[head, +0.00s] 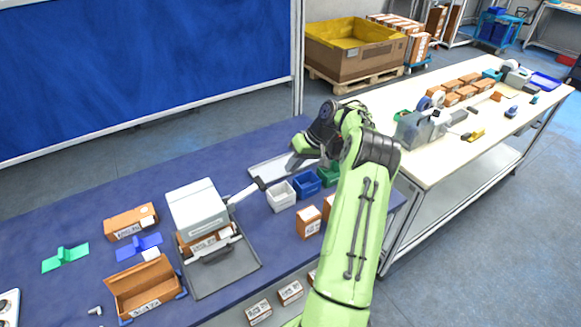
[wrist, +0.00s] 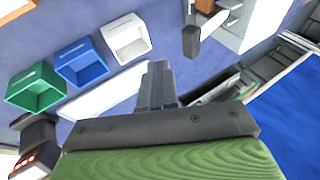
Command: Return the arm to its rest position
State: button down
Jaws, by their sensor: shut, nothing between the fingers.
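My green arm reaches up across the right middle of the head view. My gripper (wrist: 157,85) shows in the wrist view with its dark fingers together and nothing between them. In the head view the gripper end is near the back edge of the blue table (head: 100,185), above or beside a flat grey tray (head: 272,168); its fingertips are hard to make out there. In the wrist view a long white tray lies behind the fingers. The fingers appear clear of the bins.
White (head: 281,196), blue (head: 306,184) and green (head: 328,174) bins stand beside my arm. A scanner stand (head: 198,208) holds a box at left centre. Cartons (head: 131,222) lie around it. A cream table (head: 440,160) with boxes and tools is at right. A blue panel stands behind.

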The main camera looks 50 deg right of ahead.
jog(key=shift+d, duration=0.1)
jog(key=s+a+r+n+g+h, duration=0.1)
jog(key=a+r+n+h, duration=0.1)
jog(key=a+r, duration=0.85)
jog(key=s+a+r+n+g+h, duration=0.1)
jog(key=a+r, duration=0.4)
jog(key=a, duration=1.1)
jog(key=s+a+t, duration=0.1)
jog(key=s+a, duration=0.2)
jog(key=s, duration=0.3)
jog(key=s+a+t, duration=0.1)
jog(key=s+a, duration=0.2)
jog(key=s, duration=0.4)
jog(key=s+a+f+n+b, duration=0.1)
jog(key=s+a, duration=0.2)
jog(key=s, duration=0.3)
jog(key=shift+s+a+t+h, duration=0.15)
jog(key=shift+a+t+h, duration=0.25)
